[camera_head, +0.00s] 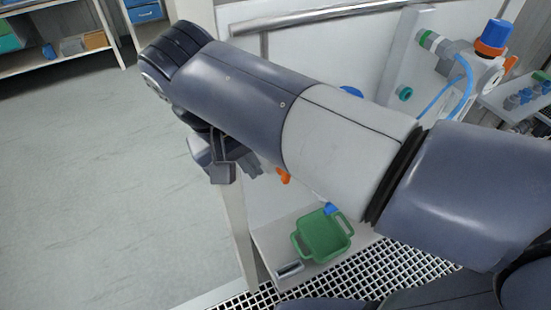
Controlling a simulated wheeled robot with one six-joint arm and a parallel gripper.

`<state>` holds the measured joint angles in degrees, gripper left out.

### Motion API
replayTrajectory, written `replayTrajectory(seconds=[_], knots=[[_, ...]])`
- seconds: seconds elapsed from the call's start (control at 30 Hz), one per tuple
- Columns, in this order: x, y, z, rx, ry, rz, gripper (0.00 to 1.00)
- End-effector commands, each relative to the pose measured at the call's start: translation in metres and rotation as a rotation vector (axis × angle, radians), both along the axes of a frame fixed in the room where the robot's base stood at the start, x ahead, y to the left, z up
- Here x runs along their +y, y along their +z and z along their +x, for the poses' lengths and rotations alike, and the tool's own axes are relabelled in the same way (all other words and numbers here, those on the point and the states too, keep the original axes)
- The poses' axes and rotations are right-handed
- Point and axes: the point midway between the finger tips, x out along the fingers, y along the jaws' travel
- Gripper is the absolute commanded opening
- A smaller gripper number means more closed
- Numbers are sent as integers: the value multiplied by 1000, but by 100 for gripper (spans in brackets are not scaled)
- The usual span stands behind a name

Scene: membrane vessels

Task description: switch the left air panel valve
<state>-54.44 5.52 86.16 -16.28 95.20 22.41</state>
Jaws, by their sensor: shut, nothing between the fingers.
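A small orange handle (283,175) shows just below my arm, against the white panel (315,48); its mount is hidden by the arm. A second orange handle (510,64) is at the upper right, beside a fitting with a blue cap (492,38). I cannot tell for certain which belongs to the left air panel valve. My gripper (238,165) hangs under the arm's far end, left of the nearer orange handle and apart from it in the picture. It is shut and empty, and partly hidden by my wrist.
A green basket (323,235) stands on a low white shelf under the panel. A metal rail (330,14) runs along the panel's top. A blue hose (465,80) hangs at the right. Black grating (390,270) lies in front. The grey floor (90,180) at left is clear.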

Motion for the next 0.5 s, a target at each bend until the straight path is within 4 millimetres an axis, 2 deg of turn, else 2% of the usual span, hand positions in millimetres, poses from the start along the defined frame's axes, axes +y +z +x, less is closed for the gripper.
replayTrajectory(seconds=[0.03,0.07,0.3,0.5], knots=[[-4,-10,1,2,-2,-4,0],[-7,-12,4,1,-4,0,0],[-31,-14,19,1,-3,1,0],[-36,-16,22,0,-1,1,0]])
